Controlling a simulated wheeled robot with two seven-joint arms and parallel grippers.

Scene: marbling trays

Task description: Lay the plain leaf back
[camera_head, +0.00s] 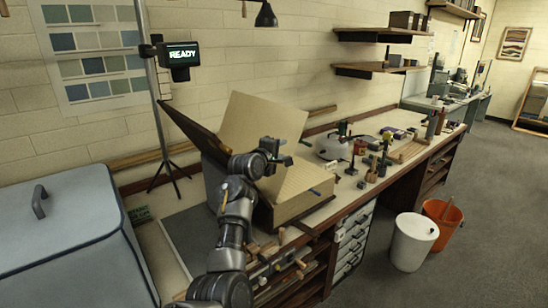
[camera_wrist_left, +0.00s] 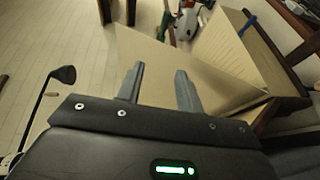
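The plain leaf (camera_head: 262,118) is a large tan sheet standing tilted up from a big open book-like stack on the bench. It also fills the middle of the left wrist view (camera_wrist_left: 165,62). The stack's other leaf (camera_head: 296,188) lies lower and carries faint lines. It shows at the right of the wrist view (camera_wrist_left: 232,52). My left gripper (camera_head: 283,152) is in front of the plain leaf, near its lower part. In the wrist view its two fingers (camera_wrist_left: 160,84) stand apart with the leaf's face beyond them; I cannot tell whether they touch it. My right gripper is out of view.
A dark cover board (camera_head: 187,122) leans back at the stack's left. Small tools and bottles (camera_head: 372,160) crowd the bench to the right. A display reading READY (camera_head: 181,54) stands on a tripod. White (camera_head: 413,240) and orange (camera_head: 443,222) buckets are on the floor.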

